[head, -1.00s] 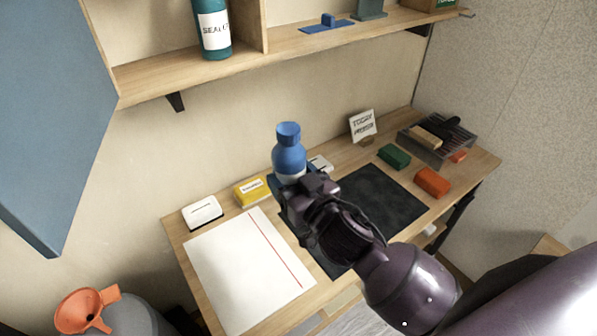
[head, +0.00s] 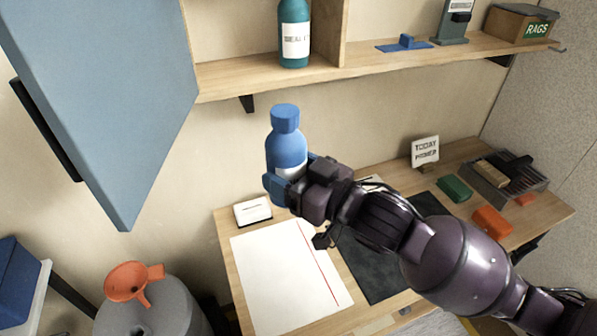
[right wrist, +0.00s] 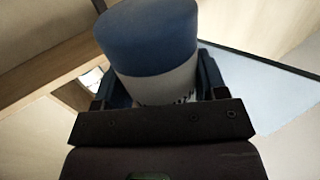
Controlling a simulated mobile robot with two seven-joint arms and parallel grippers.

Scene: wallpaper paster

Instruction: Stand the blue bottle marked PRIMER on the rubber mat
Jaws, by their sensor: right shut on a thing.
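The blue bottle (head: 287,148) is upright in my right gripper (head: 290,185), held in the air above the back of the table. The gripper is shut around its lower body, over a white label whose text is mostly hidden. In the right wrist view the bottle (right wrist: 150,40) stands between the two fingers (right wrist: 160,90). The black rubber mat (head: 385,270) lies flat on the table to the right of a white sheet, partly hidden by my right arm. The visible part of it is bare. My left gripper is not in view.
A white sheet (head: 285,275) with a red line covers the table's left part. A TODAY PRIMER card (head: 425,150), green block (head: 454,189), orange block (head: 491,221) and wire tray (head: 510,185) are at right. A teal bottle (head: 294,35) stands on the shelf (head: 375,62).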

